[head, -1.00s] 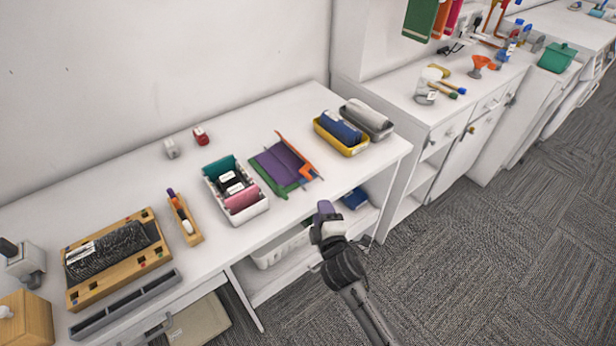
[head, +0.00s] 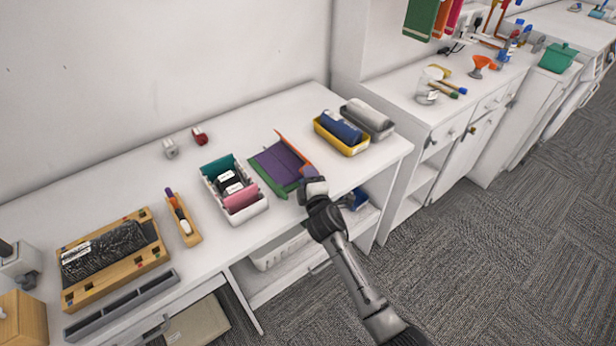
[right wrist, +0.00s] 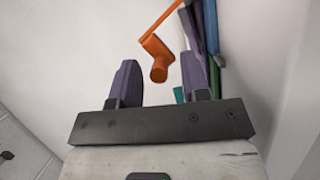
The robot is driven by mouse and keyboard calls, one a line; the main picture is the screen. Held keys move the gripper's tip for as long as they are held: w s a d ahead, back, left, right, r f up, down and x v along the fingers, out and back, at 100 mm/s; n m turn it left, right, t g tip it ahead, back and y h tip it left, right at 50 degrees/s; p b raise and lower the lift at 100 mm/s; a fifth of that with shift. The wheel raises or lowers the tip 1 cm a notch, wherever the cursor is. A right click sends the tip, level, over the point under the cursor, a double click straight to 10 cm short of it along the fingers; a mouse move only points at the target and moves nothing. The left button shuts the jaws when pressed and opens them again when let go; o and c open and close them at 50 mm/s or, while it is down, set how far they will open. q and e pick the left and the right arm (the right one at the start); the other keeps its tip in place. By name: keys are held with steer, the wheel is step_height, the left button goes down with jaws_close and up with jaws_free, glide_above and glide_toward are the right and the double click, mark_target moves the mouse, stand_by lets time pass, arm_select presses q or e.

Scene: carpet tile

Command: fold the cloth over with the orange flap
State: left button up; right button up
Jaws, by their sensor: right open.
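The purple cloth (head: 276,165) lies on a small folding board on the white table in the head view. The orange flap (head: 294,146) runs along the board's right side, and a green edge (head: 269,183) shows at its left front. My right gripper (head: 311,182) is at the board's front right corner and partly hides it. In the right wrist view its purple fingers (right wrist: 159,82) are open, with the orange flap's knobbed end (right wrist: 158,62) in the gap between them. Whether either finger touches it, I cannot tell. My left gripper is in neither view.
A white bin (head: 258,208) with teal and pink rolls stands just left of the board. A yellow bin (head: 334,143) with a blue roll stands to its right. A wooden holder (head: 186,229) is farther left. The table behind the board is clear.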

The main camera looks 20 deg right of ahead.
steer(key=shift+w+d, duration=0.1)
steer(key=shift+w, duration=0.6)
jaws_close()
